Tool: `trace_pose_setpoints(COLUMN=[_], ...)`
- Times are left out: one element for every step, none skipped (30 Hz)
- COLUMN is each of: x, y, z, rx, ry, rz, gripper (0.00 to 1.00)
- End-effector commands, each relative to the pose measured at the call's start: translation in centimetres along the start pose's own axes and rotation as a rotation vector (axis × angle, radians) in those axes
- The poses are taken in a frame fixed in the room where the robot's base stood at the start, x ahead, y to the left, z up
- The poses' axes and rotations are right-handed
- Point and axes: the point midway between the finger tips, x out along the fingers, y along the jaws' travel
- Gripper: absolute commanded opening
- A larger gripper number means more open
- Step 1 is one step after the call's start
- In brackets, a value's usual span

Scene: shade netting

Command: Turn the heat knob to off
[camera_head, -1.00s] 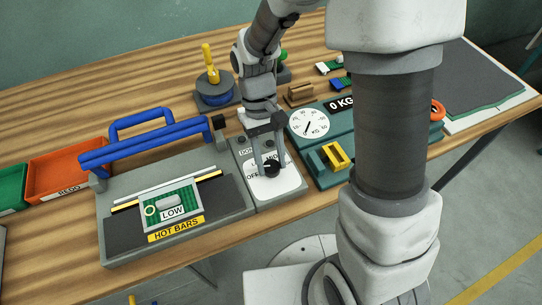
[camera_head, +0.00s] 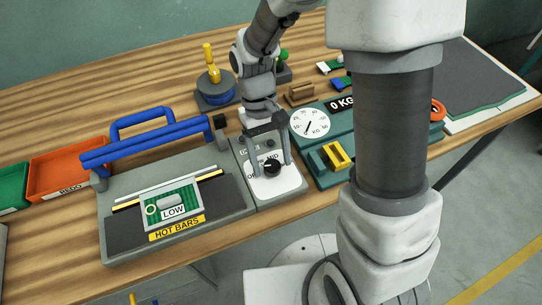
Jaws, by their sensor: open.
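The heat knob (camera_head: 272,167) is a round black knob with a white pointer line, on the white dial plate (camera_head: 286,185) of the grey control panel beside the sealer. The pointer looks turned toward the left side of the dial, near the partly covered OFF lettering. My gripper (camera_head: 269,168) points down with its two fingers apart, one on each side of the knob. The fingers partly cover the dial lettering. I cannot tell whether either finger touches the knob.
The grey sealer with blue handle (camera_head: 160,141) and HOT BARS label stands left of the panel. A teal scale (camera_head: 331,177) with a yellow block stands close on the right. Orange (camera_head: 68,172) and green trays lie far left. Bare wood lies along the front edge.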

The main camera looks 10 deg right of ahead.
Motion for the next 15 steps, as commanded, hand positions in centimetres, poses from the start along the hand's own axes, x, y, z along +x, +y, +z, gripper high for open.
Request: trace_pose_setpoints(x=[0.0,-0.1,-0.3,-0.6,-0.9,-1.4,-1.9,-2.5,-3.4,-4.1,-4.8,-5.8,-6.6,-7.3,-8.3], y=[0.0,0.0,0.0,0.0,0.0,0.0,0.0,0.0,0.0,0.0,0.0,0.0,0.0,0.0,0.0], z=[0.0,0.0,0.0,0.0,0.0,0.0,0.0,0.0,0.0,0.0,0.0,0.0,0.0,-0.1,0.0], rx=[0.000,0.000,0.000,0.000,0.001,0.001,0.001,0.001,0.001,0.001,0.001,0.001,0.001,0.001,0.001], ry=[-0.001,0.000,0.000,0.000,0.001,0.002,0.002,0.004,0.004,0.006,0.005,0.005,0.005,0.006,0.005], rz=[0.000,0.000,0.000,0.000,0.000,0.000,0.000,0.000,0.000,0.000,0.000,0.000,0.000,0.000,0.000], gripper=[0.78,0.78,0.78,0.78,0.78,0.78,0.78,0.78,0.78,0.78,0.78,0.78,0.78,0.78,0.78])
